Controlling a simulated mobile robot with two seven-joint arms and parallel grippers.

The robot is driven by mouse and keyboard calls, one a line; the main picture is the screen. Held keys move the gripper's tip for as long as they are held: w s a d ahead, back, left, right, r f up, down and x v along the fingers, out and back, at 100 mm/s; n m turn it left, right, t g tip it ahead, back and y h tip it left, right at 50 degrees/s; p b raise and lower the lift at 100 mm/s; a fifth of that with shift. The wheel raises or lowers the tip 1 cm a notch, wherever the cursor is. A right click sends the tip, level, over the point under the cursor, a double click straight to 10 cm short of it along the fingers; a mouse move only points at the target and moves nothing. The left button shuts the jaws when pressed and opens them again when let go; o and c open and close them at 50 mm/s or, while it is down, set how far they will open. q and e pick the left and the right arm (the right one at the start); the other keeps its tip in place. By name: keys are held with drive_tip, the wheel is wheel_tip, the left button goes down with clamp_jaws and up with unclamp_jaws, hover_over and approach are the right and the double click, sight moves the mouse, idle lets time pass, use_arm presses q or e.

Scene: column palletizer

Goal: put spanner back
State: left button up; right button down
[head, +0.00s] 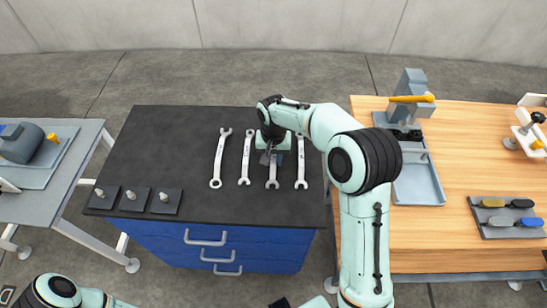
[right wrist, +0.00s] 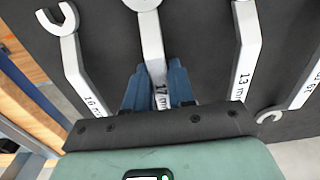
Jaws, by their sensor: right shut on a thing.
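Several silver spanners lie side by side on the black top (head: 160,140) of the blue drawer cabinet. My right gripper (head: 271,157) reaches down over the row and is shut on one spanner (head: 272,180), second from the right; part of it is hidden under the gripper. In the right wrist view its blue fingers (right wrist: 155,88) sit on both sides of that spanner's shank (right wrist: 151,42); its size label is partly covered. A spanner marked 13 (right wrist: 245,50) and one that seems marked 16 (right wrist: 75,75) lie on either side. I cannot tell whether the held spanner touches the top. My left gripper is not visible.
Three small black plates with metal pegs (head: 133,198) stand at the top's front left. A wooden bench (head: 470,160) on the right carries a vise-like grey device (head: 408,95), a grey tray (head: 425,190) and a tool holder (head: 505,217). A grey table (head: 45,200) stands left. The cabinet's back left is clear.

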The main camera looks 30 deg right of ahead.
sight(274, 159)
drive_tip(key=c, duration=1.4)
unclamp_jaws()
drive_tip(key=shift+f, duration=0.2)
drive_tip(key=o, duration=0.4)
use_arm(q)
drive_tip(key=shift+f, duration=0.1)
use_arm(e)
drive_tip(key=shift+o, duration=0.2)
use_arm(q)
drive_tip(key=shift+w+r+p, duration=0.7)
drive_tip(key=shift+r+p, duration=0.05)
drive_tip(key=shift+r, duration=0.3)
use_arm(e)
wheel_tip(274, 159, up, 12)
drive_tip(key=shift+r, duration=0.25)
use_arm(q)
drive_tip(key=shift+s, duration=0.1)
use_arm(e)
drive_tip(key=shift+s+f, duration=0.1)
